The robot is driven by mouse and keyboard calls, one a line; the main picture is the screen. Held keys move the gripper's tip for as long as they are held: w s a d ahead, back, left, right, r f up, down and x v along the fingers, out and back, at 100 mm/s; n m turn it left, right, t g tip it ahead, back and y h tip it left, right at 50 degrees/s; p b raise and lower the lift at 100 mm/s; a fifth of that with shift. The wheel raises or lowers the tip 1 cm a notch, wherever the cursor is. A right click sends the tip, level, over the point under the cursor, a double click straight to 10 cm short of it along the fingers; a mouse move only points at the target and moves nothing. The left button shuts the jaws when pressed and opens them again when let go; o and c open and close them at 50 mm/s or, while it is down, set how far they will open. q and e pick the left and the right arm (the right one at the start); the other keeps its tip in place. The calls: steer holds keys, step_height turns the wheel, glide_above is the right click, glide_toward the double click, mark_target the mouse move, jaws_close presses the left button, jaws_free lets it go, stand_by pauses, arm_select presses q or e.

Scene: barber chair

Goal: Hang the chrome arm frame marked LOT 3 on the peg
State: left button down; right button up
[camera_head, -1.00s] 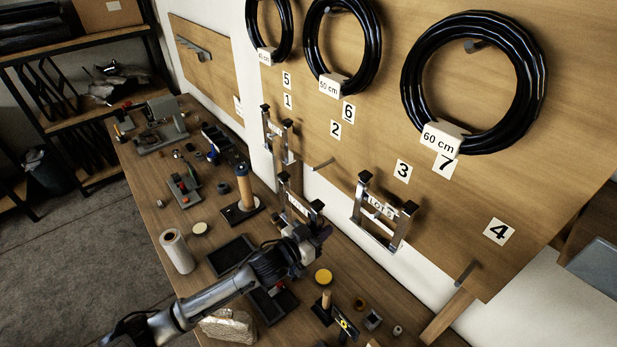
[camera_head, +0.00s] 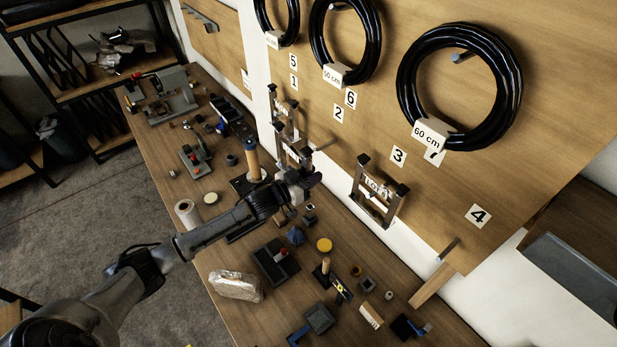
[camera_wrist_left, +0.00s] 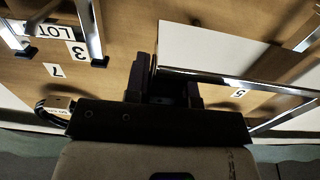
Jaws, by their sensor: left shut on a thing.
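My left gripper (camera_head: 308,178) is shut on a chrome arm frame (camera_head: 290,152) with dark end caps, held upright in front of the board. In the left wrist view the frame's chrome bar (camera_wrist_left: 235,82) runs between the fingers (camera_wrist_left: 165,88). The held frame's lot number is not readable now. A second chrome frame (camera_head: 283,108) hangs below sign 1. A third frame (camera_head: 377,195), with a LOT label whose number I cannot read surely, hangs below sign 3. A bare peg (camera_head: 325,145) shows below sign 2, and another bare peg (camera_head: 449,247) below sign 4. My right gripper is out of view.
Black coils hang above on the board, including one tagged 60 cm (camera_head: 508,92). The bench (camera_head: 225,292) below carries a wooden post (camera_head: 252,160), a wrapped block (camera_head: 236,286), a yellow disc (camera_head: 324,245) and several small parts. A grey tray (camera_head: 575,275) stands at right.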

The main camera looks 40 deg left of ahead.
mark_target(349, 158)
arm_select(q)
steer(key=shift+w+d+b, duration=0.35)
steer(key=shift+w+b, duration=0.5)
steer(key=shift+w, duration=1)
steer(key=shift+w+d+b, duration=0.35)
steer(key=shift+w+b, duration=0.55)
steer(key=shift+w, duration=1)
steer(key=shift+w+d+b, duration=0.35)
steer(key=shift+w+b, duration=0.5)
steer(key=shift+w, duration=1)
steer(key=shift+w+f, duration=0.1)
steer(key=shift+f, duration=0.1)
steer(key=shift+f+b, duration=0.4)
steer(key=shift+f, duration=0.3)
steer(key=shift+f, duration=0.1)
